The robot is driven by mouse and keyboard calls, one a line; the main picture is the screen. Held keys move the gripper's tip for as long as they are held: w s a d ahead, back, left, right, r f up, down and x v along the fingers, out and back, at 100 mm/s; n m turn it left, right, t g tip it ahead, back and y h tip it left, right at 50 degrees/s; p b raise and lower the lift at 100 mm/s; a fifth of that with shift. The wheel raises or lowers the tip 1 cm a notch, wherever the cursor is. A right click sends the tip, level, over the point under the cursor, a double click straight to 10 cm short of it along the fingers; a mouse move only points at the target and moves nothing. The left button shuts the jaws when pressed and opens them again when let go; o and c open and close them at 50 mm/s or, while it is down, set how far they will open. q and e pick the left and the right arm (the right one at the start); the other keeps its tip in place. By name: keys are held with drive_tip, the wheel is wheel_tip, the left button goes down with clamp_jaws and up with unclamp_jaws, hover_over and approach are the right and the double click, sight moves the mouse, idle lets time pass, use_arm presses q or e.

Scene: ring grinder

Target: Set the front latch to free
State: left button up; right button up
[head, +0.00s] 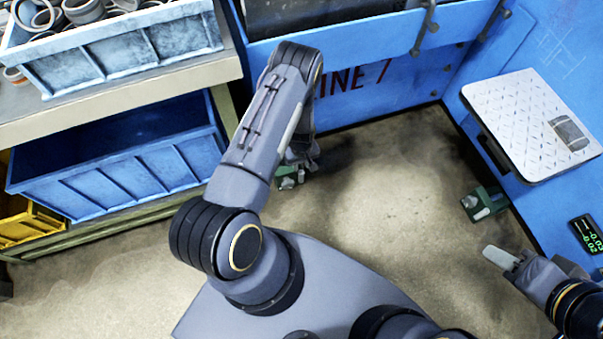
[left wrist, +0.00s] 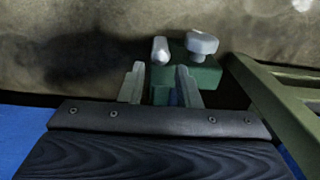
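A green latch block (left wrist: 203,75) with a rounded metal lever (left wrist: 160,50) and a grey knob (left wrist: 202,43) sits just beyond my left gripper (left wrist: 160,86) in the left wrist view. The two fingers are apart, with the lever's end in line with the gap between them. I cannot tell whether they touch it. In the head view this green latch (head: 288,180) is partly hidden behind my left gripper (head: 302,158). A second green latch (head: 484,203) with a pale lever is on the right, near my right gripper (head: 500,258); its finger opening is unclear.
A blue machine wall (head: 400,85) stands at the back. A patterned pale plate (head: 530,122) and a small display (head: 588,234) are on the right. Shelves with a blue bin (head: 120,170) stand left. The floor (head: 385,180) between the latches is clear.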

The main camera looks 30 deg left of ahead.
sight(301, 172)
use_arm(q)
wheel_tip(301, 172, down, 8)
drive_tip(key=b, duration=0.3)
drive_tip(key=shift+s, duration=0.1)
drive_tip(key=shift+c, duration=0.3)
clamp_jaws()
